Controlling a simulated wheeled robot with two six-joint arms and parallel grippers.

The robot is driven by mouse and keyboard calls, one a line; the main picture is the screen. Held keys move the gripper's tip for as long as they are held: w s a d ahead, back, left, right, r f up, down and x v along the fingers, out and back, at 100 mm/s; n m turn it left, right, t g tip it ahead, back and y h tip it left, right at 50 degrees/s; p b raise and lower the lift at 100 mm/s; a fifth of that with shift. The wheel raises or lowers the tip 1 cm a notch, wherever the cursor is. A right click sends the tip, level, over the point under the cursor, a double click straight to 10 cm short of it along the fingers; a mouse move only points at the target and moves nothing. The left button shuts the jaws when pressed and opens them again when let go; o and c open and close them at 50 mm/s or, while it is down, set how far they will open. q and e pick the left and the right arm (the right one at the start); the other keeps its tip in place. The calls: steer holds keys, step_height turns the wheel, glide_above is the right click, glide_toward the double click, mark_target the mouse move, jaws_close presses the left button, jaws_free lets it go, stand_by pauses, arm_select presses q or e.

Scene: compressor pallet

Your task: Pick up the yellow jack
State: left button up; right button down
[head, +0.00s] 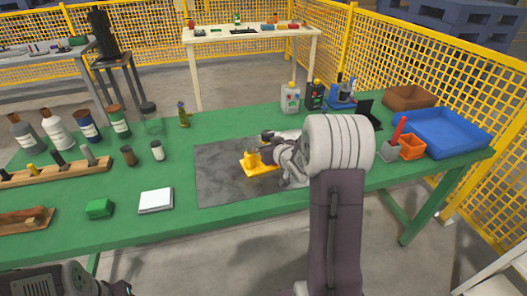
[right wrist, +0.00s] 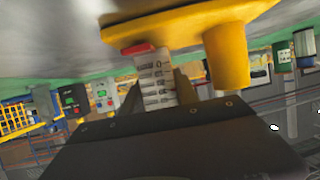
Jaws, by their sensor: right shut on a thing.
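The yellow jack (head: 262,168) stands on the grey mat, with a flat base and a short round post. My right gripper (head: 280,152) reaches it from the right side. In the right wrist view, which is upside down, the jack's yellow plate and post (right wrist: 228,55) fill the top middle. My right gripper's dark fingers (right wrist: 160,88) are shut around a white, marked upright piece with a red end, next to the yellow plate. Whether the jack is clear of the mat cannot be told. My left gripper does not show; only part of its arm is at the bottom left.
The grey mat (head: 222,180) lies on the green table (head: 330,110). A white box (head: 156,200) and a green block (head: 99,208) lie to the left, with bottles behind. A blue tray (head: 440,132) and an orange bin (head: 412,147) stand at the right.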

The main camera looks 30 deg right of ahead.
mark_target(269, 134)
step_height(269, 134, up, 5)
steer(key=shift+f+p, duration=0.2)
steer(key=shift+p, duration=0.95)
steer(key=s+d+r+p, duration=0.5)
steer(key=s+d+r, duration=0.1)
steer(key=s+d, duration=0.1)
steer(key=shift+s+d+r, duration=0.2)
steer(key=shift+s+d, duration=0.2)
steer(key=shift+s, duration=0.5)
